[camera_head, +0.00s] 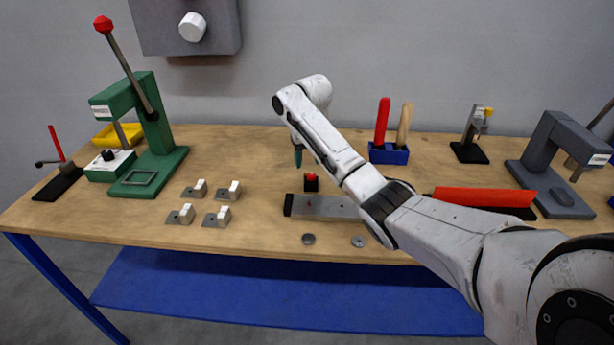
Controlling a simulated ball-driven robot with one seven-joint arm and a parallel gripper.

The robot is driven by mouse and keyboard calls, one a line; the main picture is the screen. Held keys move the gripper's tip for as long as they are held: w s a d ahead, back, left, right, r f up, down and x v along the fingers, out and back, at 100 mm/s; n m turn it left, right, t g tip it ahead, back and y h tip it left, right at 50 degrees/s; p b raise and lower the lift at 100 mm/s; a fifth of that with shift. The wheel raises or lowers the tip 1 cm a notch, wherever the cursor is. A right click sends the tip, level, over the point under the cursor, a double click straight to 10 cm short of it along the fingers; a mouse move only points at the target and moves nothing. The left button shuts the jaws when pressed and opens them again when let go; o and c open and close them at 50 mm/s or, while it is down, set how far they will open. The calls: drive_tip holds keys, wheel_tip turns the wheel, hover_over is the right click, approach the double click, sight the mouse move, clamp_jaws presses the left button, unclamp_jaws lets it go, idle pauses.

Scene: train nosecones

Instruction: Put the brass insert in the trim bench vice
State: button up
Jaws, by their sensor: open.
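My arm reaches in from the lower right. My gripper (298,157) hangs over the middle of the bench, pointing down, above and left of a small black block with a red top (311,182). Its jaws are tiny here and nothing shows between them. I cannot clearly pick out the brass insert. A small grey upright device on a black base (469,152), with a yellow-gold piece (487,112) at its top, stands at the back right. I cannot tell whether it is the trim bench vice.
A green press (158,165) and small metal blocks with white tops (220,218) are at left. A long metal bar (320,206) lies at the front middle. A blue tool holder (388,155), a red-orange bar (480,197) and a grey press (556,170) are at right.

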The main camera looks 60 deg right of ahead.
sight(307, 173)
drive_tip(key=shift+w+f, duration=0.15)
drive_tip(key=shift+f, duration=2.15)
clamp_jaws()
